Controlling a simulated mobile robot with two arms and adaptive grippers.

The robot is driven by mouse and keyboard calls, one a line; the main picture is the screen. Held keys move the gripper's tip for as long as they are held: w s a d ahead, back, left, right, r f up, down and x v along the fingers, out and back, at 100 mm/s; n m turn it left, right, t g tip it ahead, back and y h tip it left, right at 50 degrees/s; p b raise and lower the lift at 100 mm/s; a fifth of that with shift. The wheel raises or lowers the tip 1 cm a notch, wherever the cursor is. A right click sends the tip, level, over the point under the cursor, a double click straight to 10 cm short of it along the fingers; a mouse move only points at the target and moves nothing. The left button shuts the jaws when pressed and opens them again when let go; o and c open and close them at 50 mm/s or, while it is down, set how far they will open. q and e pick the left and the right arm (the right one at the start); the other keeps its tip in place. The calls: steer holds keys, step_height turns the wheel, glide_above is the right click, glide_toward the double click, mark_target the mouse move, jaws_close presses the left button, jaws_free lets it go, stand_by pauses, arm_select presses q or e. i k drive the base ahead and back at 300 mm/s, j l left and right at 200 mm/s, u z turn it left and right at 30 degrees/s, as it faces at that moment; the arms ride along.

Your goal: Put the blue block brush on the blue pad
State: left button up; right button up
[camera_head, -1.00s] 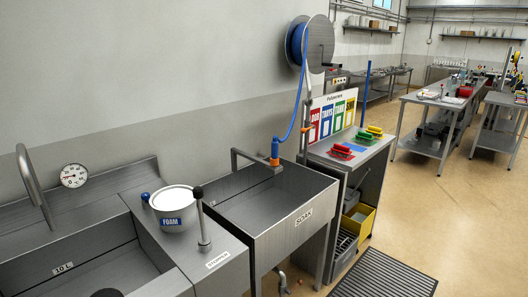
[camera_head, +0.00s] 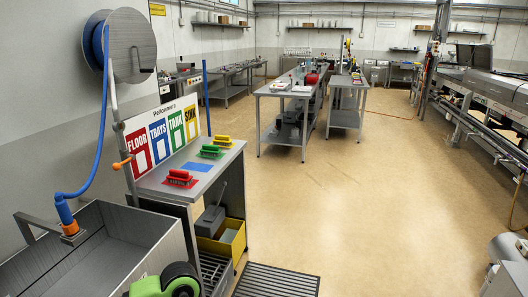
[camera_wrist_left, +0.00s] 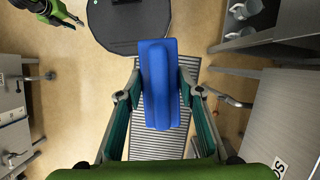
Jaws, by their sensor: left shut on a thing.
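The blue block brush (camera_wrist_left: 159,85) is between the fingers of my left gripper (camera_wrist_left: 160,108) in the left wrist view, and the gripper is shut on it. It is held above the floor, with a slatted mat below. In the head view only a green and dark part of my arm shows at the bottom edge; the brush is out of that view. The blue pad (camera_head: 197,167) lies bare on the grey counter (camera_head: 160,185).
A red brush (camera_head: 180,178) stands in front of the blue pad, with green (camera_head: 210,152) and yellow (camera_head: 223,141) brushes behind it. A sign board (camera_head: 163,133) and blue upright pole (camera_head: 206,105) border the counter. A sink (camera_head: 110,250) is at left. The floor to the right is open.

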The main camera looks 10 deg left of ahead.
mark_target(197, 167)
steer(key=i+u, duration=0.1)
steer(key=i, duration=0.35)
steer(key=i+l+u, duration=0.15)
steer(key=i, duration=0.25)
steer(key=i+l+u, duration=0.1)
steer(key=i, duration=0.3)
steer(key=i+l+u, duration=0.15)
steer(key=i, duration=0.3)
